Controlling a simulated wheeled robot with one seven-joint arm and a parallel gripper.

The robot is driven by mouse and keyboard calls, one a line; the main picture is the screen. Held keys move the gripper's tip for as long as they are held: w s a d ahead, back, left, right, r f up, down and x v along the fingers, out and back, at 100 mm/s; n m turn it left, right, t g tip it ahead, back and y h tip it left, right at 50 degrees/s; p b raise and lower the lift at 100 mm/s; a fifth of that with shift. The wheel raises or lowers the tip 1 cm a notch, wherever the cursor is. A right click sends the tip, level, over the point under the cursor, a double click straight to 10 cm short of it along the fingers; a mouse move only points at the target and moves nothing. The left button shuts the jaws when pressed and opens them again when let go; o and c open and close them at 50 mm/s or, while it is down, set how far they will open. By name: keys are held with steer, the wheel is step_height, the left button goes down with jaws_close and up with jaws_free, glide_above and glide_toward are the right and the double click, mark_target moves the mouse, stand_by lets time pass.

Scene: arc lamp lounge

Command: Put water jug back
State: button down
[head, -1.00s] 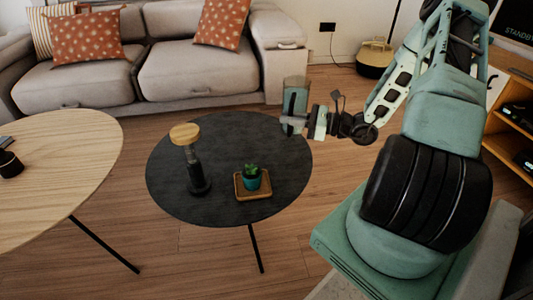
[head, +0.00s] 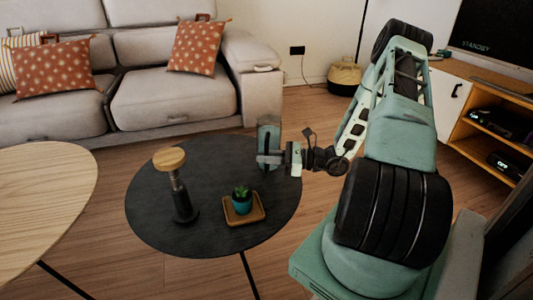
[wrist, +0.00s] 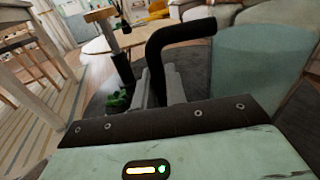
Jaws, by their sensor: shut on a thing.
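The water jug (head: 263,130) is a pale teal, see-through vessel at the far right part of the round black table (head: 225,165) in the head view. In the wrist view its clear body (wrist: 262,62) fills the upper right, and its black bent handle (wrist: 178,32) runs down to the fingers. My gripper (head: 275,159) is shut on the handle; its grey fingers show in the wrist view (wrist: 160,88). The jug looks upright. Its base is partly hidden by the gripper, so I cannot tell whether it touches the tabletop.
A dark grinder-like object with a wooden top (head: 170,159) and a small potted plant (head: 242,200) on a wooden tray (head: 258,213) stand on the black table. A wooden table (head: 45,195) is left, a sofa (head: 165,90) behind. The back middle tabletop is clear.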

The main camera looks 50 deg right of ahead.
steer(key=shift+f+b, duration=0.35)
steer(key=shift+f, duration=1)
steer(key=c, duration=1.4)
jaws_free()
steer(key=shift+f, duration=0.1)
steer(key=shift+c, duration=0.2)
